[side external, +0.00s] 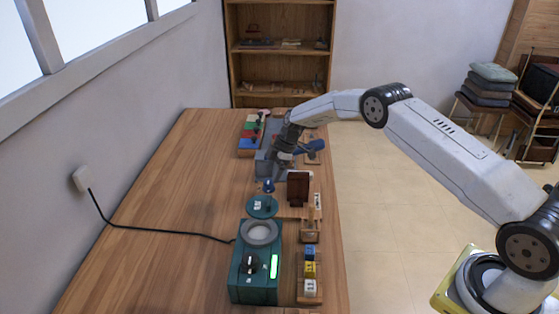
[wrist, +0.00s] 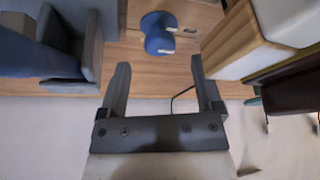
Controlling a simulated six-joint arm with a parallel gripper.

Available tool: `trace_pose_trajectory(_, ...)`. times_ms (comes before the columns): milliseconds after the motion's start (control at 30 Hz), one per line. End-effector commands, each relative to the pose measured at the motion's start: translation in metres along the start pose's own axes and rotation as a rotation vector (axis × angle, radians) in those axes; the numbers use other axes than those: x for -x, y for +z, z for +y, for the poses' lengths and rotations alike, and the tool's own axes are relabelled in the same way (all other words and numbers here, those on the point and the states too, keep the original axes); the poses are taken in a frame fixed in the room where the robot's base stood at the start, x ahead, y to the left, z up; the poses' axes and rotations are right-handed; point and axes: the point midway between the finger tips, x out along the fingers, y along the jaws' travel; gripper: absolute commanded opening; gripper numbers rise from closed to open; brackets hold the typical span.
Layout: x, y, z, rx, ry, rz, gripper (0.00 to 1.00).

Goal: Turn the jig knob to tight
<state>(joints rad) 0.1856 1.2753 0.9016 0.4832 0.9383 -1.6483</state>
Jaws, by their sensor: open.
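My gripper (wrist: 162,82) is open, with nothing between its two fingers. In the side external view my gripper (side external: 275,168) points down beside a grey block (side external: 261,162) near the middle of the table, and the arm hides part of that area. A small blue knob-like piece (side external: 268,186) stands just in front of the gripper. In the wrist view a round blue piece with a white mark (wrist: 159,38) lies beyond the fingertips, apart from them. I cannot tell for certain which piece is the jig knob, nor read any tight mark.
A green box (side external: 255,277) with a dark knob (side external: 249,264) and lit green strip stands at the front. A green disc (side external: 262,207) lies behind it. A dark brown block (side external: 298,188) stands right of the gripper. A cable (side external: 165,231) crosses the table's left side, otherwise clear.

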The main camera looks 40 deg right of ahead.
Motion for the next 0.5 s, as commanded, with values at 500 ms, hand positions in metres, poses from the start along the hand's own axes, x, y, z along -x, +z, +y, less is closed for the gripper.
trace_pose_trajectory(500, -0.033, 0.0, 0.0, 0.0, 0.0, 0.0, 0.83)
